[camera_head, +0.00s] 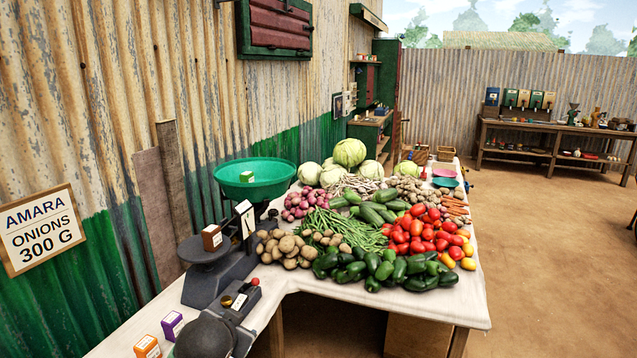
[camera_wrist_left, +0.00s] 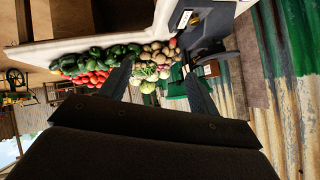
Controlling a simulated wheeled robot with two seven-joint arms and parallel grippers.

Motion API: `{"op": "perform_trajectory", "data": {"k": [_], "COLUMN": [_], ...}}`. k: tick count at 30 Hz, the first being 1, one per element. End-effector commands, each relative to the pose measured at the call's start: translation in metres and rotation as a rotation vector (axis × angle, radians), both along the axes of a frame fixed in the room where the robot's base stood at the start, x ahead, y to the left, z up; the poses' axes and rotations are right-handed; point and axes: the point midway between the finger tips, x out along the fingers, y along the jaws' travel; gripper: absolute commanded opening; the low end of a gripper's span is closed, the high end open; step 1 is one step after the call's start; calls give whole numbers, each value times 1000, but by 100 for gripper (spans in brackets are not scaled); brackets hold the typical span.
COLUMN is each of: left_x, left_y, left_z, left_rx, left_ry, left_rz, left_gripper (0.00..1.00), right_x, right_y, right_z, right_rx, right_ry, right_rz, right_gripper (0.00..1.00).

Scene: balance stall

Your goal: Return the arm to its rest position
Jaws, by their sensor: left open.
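My left gripper (camera_wrist_left: 157,66) shows in the left wrist view, its two dark fingers spread apart with nothing held between them. The vegetables and part of the scale show beyond the fingers. A dark rounded shape at the bottom edge of the head view may be part of my left arm; no fingers can be made out there. My right gripper is in neither view.
A scale with a green pan (camera_head: 257,178) and a dark plate holding a brown block (camera_head: 212,238) stands on the white table (camera_head: 459,307). Vegetables, including tomatoes (camera_head: 417,232), are heaped behind. Orange (camera_head: 147,347) and purple (camera_head: 172,325) blocks lie front left. Ground at right is open.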

Motion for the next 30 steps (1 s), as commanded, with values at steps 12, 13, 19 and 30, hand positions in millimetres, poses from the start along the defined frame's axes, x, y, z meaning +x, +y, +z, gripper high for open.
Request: {"op": "perform_trajectory", "data": {"k": [12, 13, 19, 30], "left_x": [-96, -103, -157, -273], "left_y": [-17, -18, -22, -37], "left_z": [-138, -147, -207, -303], "left_rx": [-167, -175, -226, -289], "left_ry": [255, 273, 398, 641], "left_rz": [26, 32, 72, 131], "left_gripper": [62, 62, 62, 62], "right_x": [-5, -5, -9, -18], "right_y": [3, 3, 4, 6], "right_z": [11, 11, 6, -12], "right_rx": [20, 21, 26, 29], "right_ry": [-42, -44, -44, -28], "right_rz": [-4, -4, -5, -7], "right_gripper": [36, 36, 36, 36]}}
